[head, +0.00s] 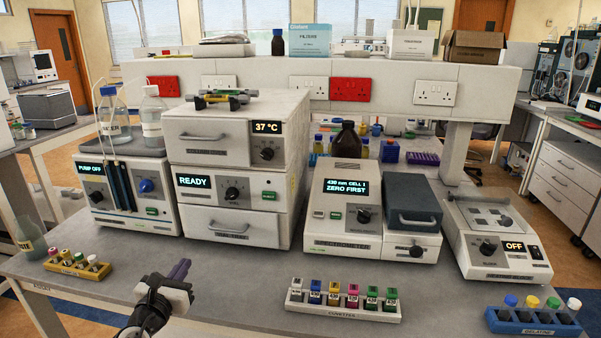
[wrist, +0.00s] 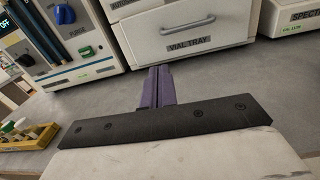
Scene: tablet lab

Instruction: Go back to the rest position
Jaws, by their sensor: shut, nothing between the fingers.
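My gripper (head: 180,270) is over the front left part of the bench, in front of the stacked unit with the drawers. Its purple fingers are together and hold nothing. In the wrist view the shut fingers (wrist: 158,88) point toward the drawer labelled VIAL TRAY (wrist: 188,35), which looks closed. The fingers are apart from the drawer, with bare bench between.
A yellow vial rack (head: 78,264) stands left of my gripper, and a white cuvette rack (head: 343,300) stands to its right. The pump (head: 130,195), spectrometer (head: 343,215) and a blue rack (head: 535,318) are also on the bench.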

